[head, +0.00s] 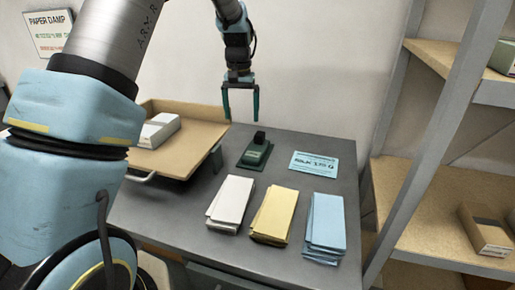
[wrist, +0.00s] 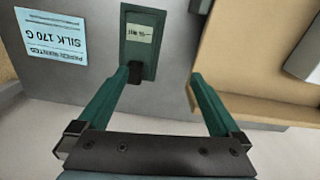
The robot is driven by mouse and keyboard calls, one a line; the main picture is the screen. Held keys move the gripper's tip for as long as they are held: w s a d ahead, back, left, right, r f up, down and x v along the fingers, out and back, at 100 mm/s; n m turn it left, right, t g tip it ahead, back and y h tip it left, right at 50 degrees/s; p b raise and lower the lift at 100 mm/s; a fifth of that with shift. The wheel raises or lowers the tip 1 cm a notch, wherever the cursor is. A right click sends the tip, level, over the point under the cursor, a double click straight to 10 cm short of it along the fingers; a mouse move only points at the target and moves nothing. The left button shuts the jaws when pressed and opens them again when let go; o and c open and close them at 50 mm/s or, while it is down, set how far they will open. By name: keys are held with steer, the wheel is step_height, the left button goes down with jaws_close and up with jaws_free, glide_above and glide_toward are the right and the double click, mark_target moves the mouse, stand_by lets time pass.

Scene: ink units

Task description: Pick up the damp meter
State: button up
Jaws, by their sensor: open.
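The damp meter (head: 255,153) appears to be the dark green device with a black raised part, sitting on the grey desk (head: 286,172) near its back. In the wrist view the green body (wrist: 142,28) shows a pale label, with the black part at its near end. My gripper (head: 241,118) hangs pointing down, above and slightly behind the device. It is open and empty. In the wrist view the green fingers of my gripper (wrist: 160,75) are spread wide, with the black part between the tips but nearer the left one; no contact is visible.
A blue card (head: 313,164) lies right of the device. A tan tray (head: 190,135) holding a white box stands to the left. White (head: 230,202), yellow (head: 274,213) and blue (head: 325,226) paper stacks lie in front. Shelving (head: 440,190) stands at the right.

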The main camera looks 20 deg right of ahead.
steer(key=m, duration=0.1)
glide_above(258, 135)
steer(key=shift+s+f, duration=0.2)
steer(key=shift+f, duration=0.25)
step_height(258, 135, down, 5)
steer(key=shift+r+p, duration=0.2)
steer(key=shift+p, duration=0.45)
steer(key=shift+f+p, duration=1.25)
steer(key=shift+f, duration=1.6)
steer(key=c, duration=1.5)
steer(key=shift+r, duration=0.1)
